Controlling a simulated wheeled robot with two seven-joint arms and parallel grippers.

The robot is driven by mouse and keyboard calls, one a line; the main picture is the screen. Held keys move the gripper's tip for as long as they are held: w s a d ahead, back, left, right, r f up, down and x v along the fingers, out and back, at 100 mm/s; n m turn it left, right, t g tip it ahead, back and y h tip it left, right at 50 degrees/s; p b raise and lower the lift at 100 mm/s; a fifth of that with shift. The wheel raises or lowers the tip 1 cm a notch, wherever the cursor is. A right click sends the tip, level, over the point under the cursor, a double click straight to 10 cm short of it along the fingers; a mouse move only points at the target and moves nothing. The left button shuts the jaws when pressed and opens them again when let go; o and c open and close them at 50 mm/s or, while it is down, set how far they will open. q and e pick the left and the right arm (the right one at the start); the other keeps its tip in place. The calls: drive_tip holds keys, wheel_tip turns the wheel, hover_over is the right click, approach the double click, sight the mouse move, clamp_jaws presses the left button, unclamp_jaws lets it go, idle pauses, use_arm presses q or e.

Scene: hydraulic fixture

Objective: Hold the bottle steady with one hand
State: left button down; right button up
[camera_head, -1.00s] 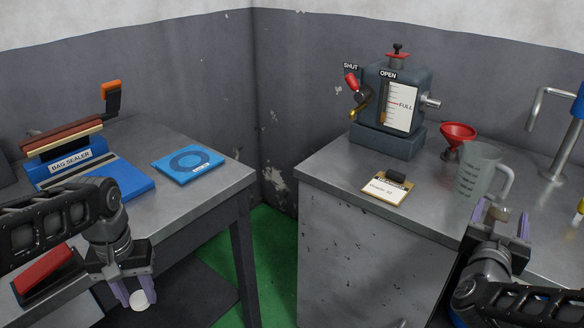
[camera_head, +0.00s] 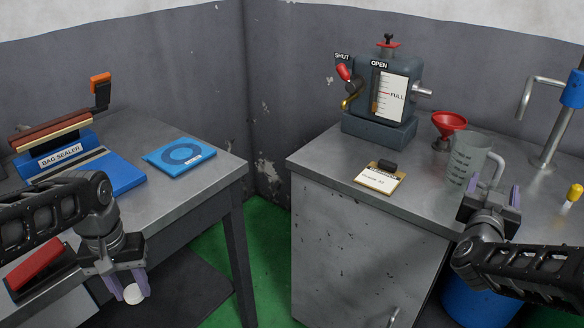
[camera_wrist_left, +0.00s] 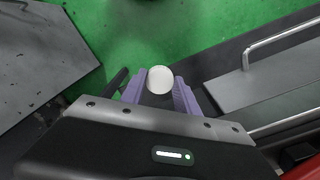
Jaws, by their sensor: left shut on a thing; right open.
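The bottle shows only as a round white top (camera_head: 133,293) in the head view, and also in the left wrist view (camera_wrist_left: 160,80); the rest of it is hidden. My left gripper (camera_head: 129,287) is shut on it, with a purple finger on each side, and holds it in front of the left bench above the floor. The gripper also shows in the left wrist view (camera_wrist_left: 159,90). My right gripper (camera_head: 488,199) is open and empty at the front edge of the right bench, close to the clear measuring jug (camera_head: 464,160).
The right bench (camera_head: 325,160) carries a grey hydraulic fixture (camera_head: 380,130), a red funnel (camera_head: 450,122), a clipboard (camera_head: 380,180) and a tap (camera_head: 545,120). A blue bin (camera_head: 480,303) stands below.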

drive_tip(key=shift+c, duration=0.3)
clamp_jaws()
idle(0.8)
